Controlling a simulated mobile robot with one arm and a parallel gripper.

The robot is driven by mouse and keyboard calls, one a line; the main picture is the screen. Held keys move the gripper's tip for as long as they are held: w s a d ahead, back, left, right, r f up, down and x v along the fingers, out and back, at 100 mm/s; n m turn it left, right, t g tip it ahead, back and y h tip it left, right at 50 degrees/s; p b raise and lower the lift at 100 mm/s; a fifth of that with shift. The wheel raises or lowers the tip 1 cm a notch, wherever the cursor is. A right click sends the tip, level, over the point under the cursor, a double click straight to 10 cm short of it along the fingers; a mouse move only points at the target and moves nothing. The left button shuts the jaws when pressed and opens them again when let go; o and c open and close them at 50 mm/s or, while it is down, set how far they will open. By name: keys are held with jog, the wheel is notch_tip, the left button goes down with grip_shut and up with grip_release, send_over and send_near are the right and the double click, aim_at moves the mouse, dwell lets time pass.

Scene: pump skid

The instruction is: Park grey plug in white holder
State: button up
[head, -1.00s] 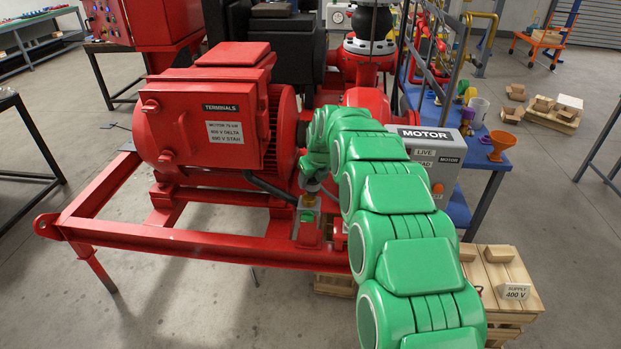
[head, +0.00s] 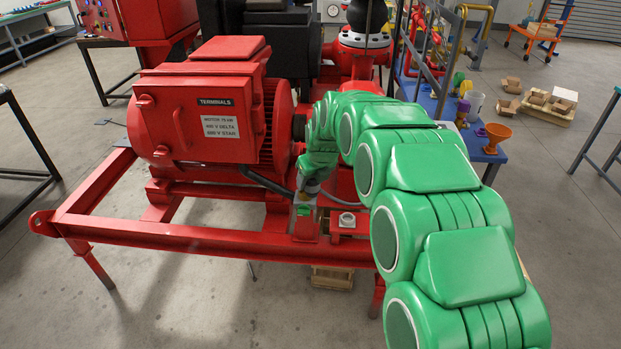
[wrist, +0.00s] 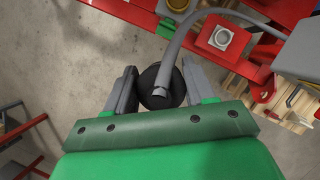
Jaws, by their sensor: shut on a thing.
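My gripper (wrist: 160,92) is shut on the dark round end of the grey plug (wrist: 157,92), between its two grey fingers in the wrist view. A grey cable curves up and right from the plug. The white holder (wrist: 222,38), a square block with a round opening, is up and right of the plug, apart from it. In the head view the holder (head: 347,220) sits on the red skid rail. My gripper (head: 311,187) is just left of and above it there, largely hidden by my green arm; the plug is hard to make out.
A grey box with a green front (head: 304,222) stands on the rail just left of the holder; a brass-coloured ring (wrist: 178,5) shows in the wrist view. The red motor (head: 210,110) is left of my arm. A blue table (head: 480,140) is behind right.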

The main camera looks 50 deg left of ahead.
jog(key=shift+w+a, duration=0.1)
jog(key=shift+w+a+f, duration=0.1)
jog(key=shift+a+f, duration=0.05)
jog(key=shift+w+a+f+m+t+h, duration=0.1)
jog(key=shift+w+f+m+t, duration=0.45)
jog(key=shift+w+f, duration=2.7)
jog(key=shift+w+f+m+t+h, duration=0.1)
jog(key=shift+w+f+m, duration=0.9)
jog(key=shift+w+f, duration=2.15)
jog(key=shift+w+a+f+m+t+h, duration=0.2)
jog(key=shift+w+f+m, duration=0.55)
jog(key=shift+w+f, duration=2.5)
jog(key=shift+s+d+f, duration=0.1)
jog(key=shift+s+f, duration=0.15)
jog(key=shift+f, duration=0.55)
jog(key=shift+s+f, duration=0.2)
jog(key=shift+f, duration=0.6)
jog(key=shift+s+d+f, duration=0.1)
jog(key=shift+s+f, duration=0.15)
jog(key=shift+f, duration=0.55)
jog(key=o, duration=1.3)
jog(key=shift+c, duration=0.2)
jog(key=shift+r, duration=0.1)
